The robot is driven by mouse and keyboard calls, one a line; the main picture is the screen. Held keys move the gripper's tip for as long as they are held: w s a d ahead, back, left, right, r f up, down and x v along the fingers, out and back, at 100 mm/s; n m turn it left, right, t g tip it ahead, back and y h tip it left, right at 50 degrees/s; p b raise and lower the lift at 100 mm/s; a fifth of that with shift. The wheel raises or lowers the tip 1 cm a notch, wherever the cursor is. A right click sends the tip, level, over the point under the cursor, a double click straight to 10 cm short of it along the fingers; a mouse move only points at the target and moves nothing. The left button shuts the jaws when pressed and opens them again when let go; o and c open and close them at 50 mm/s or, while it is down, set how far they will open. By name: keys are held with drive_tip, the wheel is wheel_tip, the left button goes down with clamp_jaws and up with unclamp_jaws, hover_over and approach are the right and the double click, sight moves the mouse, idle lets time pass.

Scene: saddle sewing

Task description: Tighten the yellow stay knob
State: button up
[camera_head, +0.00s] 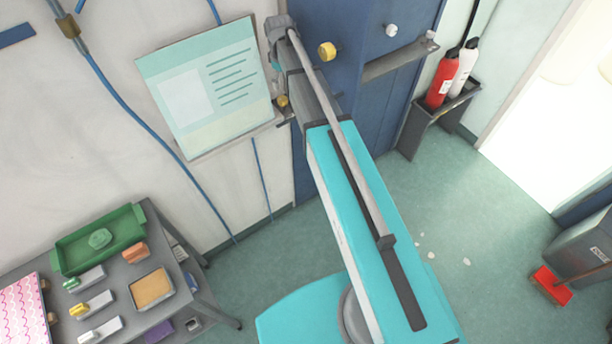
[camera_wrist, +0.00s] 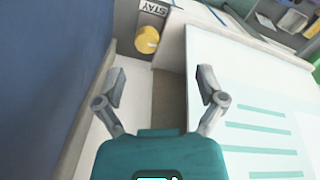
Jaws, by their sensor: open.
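The yellow stay knob (camera_wrist: 148,38) is round and sits beside a label reading STAY, near the top of the wrist view. In the head view a small yellow knob (camera_head: 282,101) at the lower right corner of the teal-and-white panel appears to be the same one. My gripper (camera_wrist: 161,84) is open and empty. Its fingers point toward the knob, which lies beyond the fingertips and slightly left of their middle, apart from them. In the head view my arm's end is beside the panel's upper right, and the fingers are mostly hidden.
The panel (camera_head: 204,85) is close on my gripper's right in the wrist view; the blue cabinet (camera_head: 345,75) is on its left. Another yellow knob (camera_head: 327,52) and a white knob (camera_head: 391,30) are on the cabinet. A grey table (camera_head: 215,295) stands lower left.

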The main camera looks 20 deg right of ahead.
drive_tip(key=s+f+m+b, duration=0.3)
drive_tip(key=s+f+b, duration=0.5)
drive_tip(key=s, duration=0.5)
drive_tip(key=s+f+m+b, duration=0.4)
drive_tip(key=s+f+b, duration=0.4)
drive_tip(key=s, duration=0.5)
drive_tip(key=shift+s+f+m+b, duration=0.15)
drive_tip(key=shift+f+m+b, duration=0.2)
drive_tip(key=shift+f, duration=0.3)
drive_tip(key=shift+s, duration=0.1)
